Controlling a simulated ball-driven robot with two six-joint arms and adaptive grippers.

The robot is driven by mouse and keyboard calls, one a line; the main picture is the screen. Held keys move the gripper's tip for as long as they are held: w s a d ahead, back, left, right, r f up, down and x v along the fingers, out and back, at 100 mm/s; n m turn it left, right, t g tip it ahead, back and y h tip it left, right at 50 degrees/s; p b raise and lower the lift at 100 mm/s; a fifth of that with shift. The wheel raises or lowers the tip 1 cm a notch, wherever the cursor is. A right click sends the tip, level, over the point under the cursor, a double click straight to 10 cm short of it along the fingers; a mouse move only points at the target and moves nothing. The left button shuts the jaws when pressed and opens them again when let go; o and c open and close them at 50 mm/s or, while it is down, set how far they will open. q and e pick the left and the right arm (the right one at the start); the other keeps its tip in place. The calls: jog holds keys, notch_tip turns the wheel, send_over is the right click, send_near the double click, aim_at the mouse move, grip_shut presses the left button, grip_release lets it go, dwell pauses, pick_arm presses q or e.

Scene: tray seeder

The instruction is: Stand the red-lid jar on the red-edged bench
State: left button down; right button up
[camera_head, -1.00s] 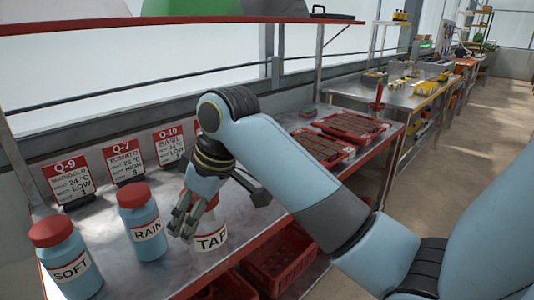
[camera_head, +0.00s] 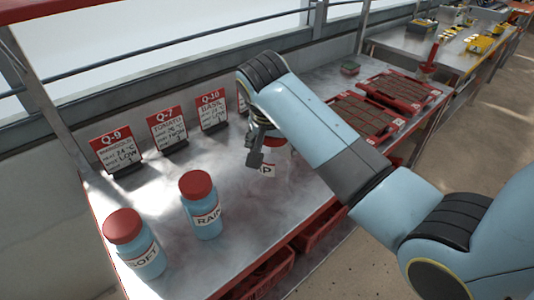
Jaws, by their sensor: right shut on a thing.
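A jar with a red top (camera_head: 275,147) and a white label ending in "P" is in my right gripper (camera_head: 256,160). The gripper is shut on it, and my arm and fingers hide much of the jar. It appears over the grey top of the red-edged bench (camera_head: 245,230); I cannot tell whether its base touches. Two blue jars with red lids stand upright on the bench to the left: RAIN (camera_head: 204,212) and SOFT (camera_head: 138,250). My left gripper is out of view.
Sign cards such as Q-9 (camera_head: 116,147), Q-7 (camera_head: 167,128) and Q-10 (camera_head: 212,110) stand along the back. Red seedling trays (camera_head: 360,118) lie at the far right end. A red crate (camera_head: 268,274) sits below the front edge. Bare bench top lies around RAIN.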

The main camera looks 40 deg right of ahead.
jog(key=f, duration=0.1)
jog(key=w+f, duration=0.1)
jog(key=f, duration=0.1)
jog(key=w+f, duration=0.1)
jog(key=f, duration=0.1)
jog(key=shift+w+a+f, duration=0.15)
jog(key=shift+w+a, duration=0.1)
jog(key=shift+a, duration=0.15)
jog(key=shift+f, duration=0.15)
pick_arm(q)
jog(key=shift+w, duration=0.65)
pick_arm(e)
jog(key=o, duration=1.2)
jog(key=shift+f, duration=0.1)
